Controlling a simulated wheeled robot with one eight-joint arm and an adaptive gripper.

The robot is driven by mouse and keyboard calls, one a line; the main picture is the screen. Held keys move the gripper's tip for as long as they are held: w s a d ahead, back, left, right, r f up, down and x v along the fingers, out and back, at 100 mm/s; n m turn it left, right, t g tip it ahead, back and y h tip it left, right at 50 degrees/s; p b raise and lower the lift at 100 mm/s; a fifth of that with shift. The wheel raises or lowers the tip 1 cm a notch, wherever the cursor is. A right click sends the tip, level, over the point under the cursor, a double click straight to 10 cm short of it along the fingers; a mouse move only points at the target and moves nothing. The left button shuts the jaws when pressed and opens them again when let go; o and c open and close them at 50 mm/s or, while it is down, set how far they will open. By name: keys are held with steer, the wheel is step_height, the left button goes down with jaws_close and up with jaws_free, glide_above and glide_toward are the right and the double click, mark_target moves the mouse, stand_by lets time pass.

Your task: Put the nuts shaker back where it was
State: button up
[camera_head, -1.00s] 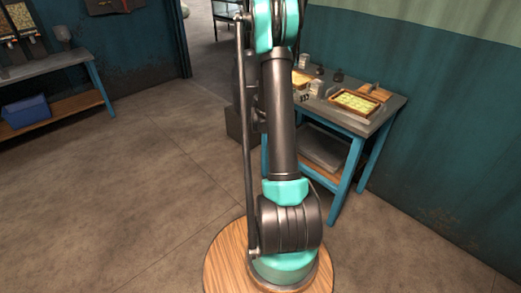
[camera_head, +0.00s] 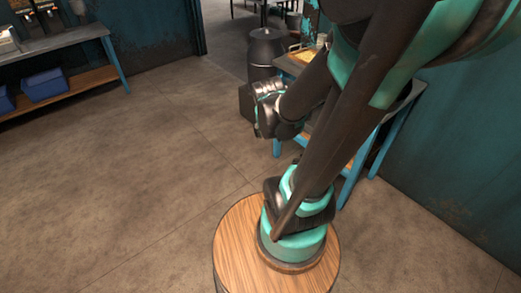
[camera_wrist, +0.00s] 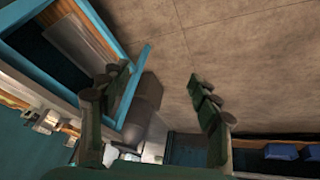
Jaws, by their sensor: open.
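My gripper (camera_wrist: 156,92) is open in the wrist view, with its two dark green fingers wide apart and nothing between them. In the head view the end of my arm (camera_head: 268,108) hangs in front of the left side of the blue-legged table (camera_head: 412,98). I cannot pick out the nuts shaker in either view. My arm hides most of that table's top in the head view. Small items (camera_wrist: 48,120) at the table's edge show in the wrist view, too small to identify.
A dark barrel (camera_head: 265,48) stands behind the table's left end. At the far left is a long counter (camera_head: 60,40) with dispensers on it and blue bins (camera_head: 45,84) on its lower shelf. The floor between is clear.

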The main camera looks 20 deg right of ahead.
steer(key=s+a+f+n+y, duration=0.1)
steer(key=s+a+n+y, duration=0.1)
steer(key=s+a, duration=0.3)
steer(key=shift+s+a+f, duration=0.3)
steer(key=shift+s+f, duration=0.05)
steer(key=shift+s, duration=0.05)
stand_by(0.8)
